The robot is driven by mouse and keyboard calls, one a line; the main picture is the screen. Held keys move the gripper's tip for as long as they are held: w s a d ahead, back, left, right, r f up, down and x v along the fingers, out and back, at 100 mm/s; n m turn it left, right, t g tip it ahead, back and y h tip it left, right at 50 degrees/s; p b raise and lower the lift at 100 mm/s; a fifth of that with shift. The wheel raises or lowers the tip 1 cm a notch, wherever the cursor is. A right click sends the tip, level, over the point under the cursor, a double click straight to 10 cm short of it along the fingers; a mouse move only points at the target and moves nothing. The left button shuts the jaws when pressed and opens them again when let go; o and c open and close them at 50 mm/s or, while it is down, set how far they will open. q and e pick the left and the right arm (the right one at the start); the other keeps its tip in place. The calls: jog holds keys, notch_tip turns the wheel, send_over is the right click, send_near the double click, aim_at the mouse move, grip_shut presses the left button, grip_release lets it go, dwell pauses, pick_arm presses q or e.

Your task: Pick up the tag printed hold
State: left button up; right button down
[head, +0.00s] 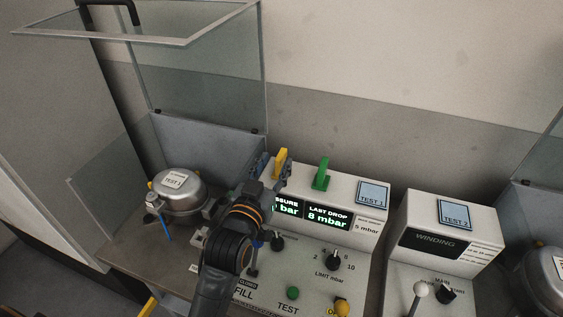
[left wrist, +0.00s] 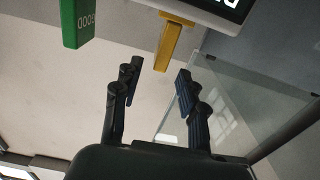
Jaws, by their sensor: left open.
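A yellow tag (head: 281,156) stands on top of the Test 1 console, just beyond my left gripper (head: 272,168). In the left wrist view the yellow tag (left wrist: 168,46) lies ahead of the gap between the fingers of my left gripper (left wrist: 158,80), apart from both. The gripper is open and empty. No print can be read on the yellow tag. A green tag (head: 321,173) stands to its right on the same console; in the left wrist view this green tag (left wrist: 75,22) shows upside-down lettering that looks like "GOOD". My right gripper is out of view.
The Test 1 console (head: 342,190) has displays, knobs and buttons. A silver compressor (head: 180,190) sits left of my arm, under a raised clear guard (head: 200,60). The Test 2 console (head: 450,235) stands to the right. A grey wall rises behind.

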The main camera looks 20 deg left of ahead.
aim_at(278, 162)
pick_arm(q)
jog(key=w+p, duration=0.1)
jog(key=w, duration=0.3)
jog(key=shift+w+d+f, duration=0.15)
jog(key=shift+w+f, duration=0.15)
jog(key=shift+w, duration=0.1)
jog(key=shift+s, duration=0.1)
jog(key=shift+c, duration=0.8)
grip_shut()
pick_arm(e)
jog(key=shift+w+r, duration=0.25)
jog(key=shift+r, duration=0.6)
